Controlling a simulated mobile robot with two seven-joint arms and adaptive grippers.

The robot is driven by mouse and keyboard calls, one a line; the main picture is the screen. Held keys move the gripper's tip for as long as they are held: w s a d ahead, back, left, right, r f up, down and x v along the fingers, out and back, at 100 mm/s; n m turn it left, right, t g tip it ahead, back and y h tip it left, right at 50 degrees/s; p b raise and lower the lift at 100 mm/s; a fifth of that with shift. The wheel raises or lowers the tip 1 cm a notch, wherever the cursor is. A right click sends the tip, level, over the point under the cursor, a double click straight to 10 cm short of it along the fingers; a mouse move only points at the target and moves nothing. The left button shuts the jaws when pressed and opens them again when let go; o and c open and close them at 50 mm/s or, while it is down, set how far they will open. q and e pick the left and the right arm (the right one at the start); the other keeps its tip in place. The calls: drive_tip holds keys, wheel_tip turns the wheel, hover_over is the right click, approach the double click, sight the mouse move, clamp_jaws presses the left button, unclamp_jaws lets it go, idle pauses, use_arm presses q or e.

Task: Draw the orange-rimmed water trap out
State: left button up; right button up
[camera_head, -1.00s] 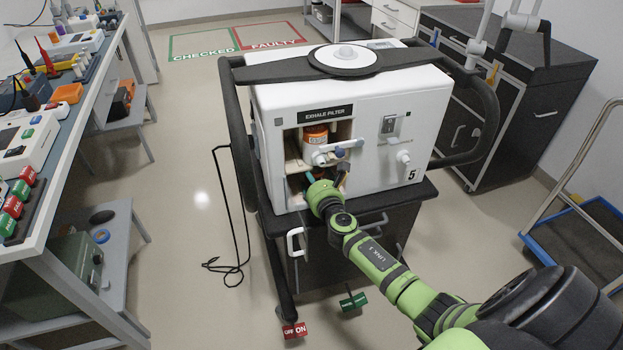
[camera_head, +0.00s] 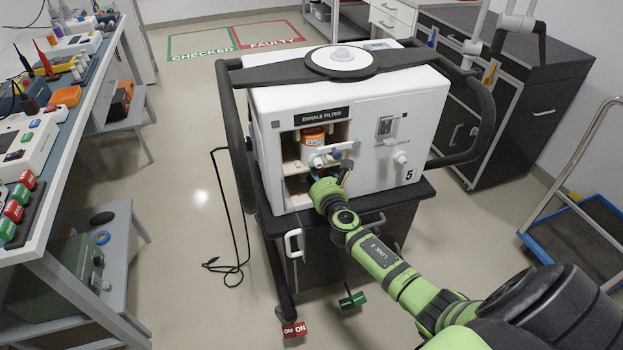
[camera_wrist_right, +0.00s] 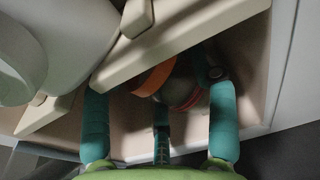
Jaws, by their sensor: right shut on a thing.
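The water trap shows in the right wrist view as a rounded, dark translucent cup with an orange rim (camera_wrist_right: 154,77), inside the lower bay under a beige ledge. My right gripper (camera_wrist_right: 158,102) has its teal fingers around it and is shut on it. Part of the cup is hidden by the ledge and fingers. In the head view my right gripper (camera_head: 325,183) reaches into the bay below the exhale filter; the trap cannot be made out there. My left gripper is not in view.
The white ventilator (camera_head: 360,155) stands on a dark cart. An orange-topped filter canister (camera_head: 313,138) sits in the bay above my gripper, with a pale lever (camera_head: 343,147) beside it. A workbench (camera_head: 62,165) is at left. Floor between them is mostly clear, with a black cable.

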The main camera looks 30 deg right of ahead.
drive_tip(key=shift+w+a, duration=0.1)
drive_tip(key=shift+a, duration=0.3)
drive_tip(key=shift+f+p+v, duration=0.15)
drive_tip(key=shift+p+v, duration=0.2)
drive_tip(key=shift+v, duration=0.95)
drive_tip(key=shift+f+p+v, duration=0.15)
drive_tip(key=shift+p+v, duration=0.2)
drive_tip(key=shift+v, duration=1)
drive_tip(key=shift+f+v, duration=0.15)
drive_tip(key=shift+v, duration=1.1)
drive_tip(key=shift+f+v, duration=0.15)
drive_tip(key=shift+v, duration=2.4)
drive_tip(key=shift+f, duration=0.25)
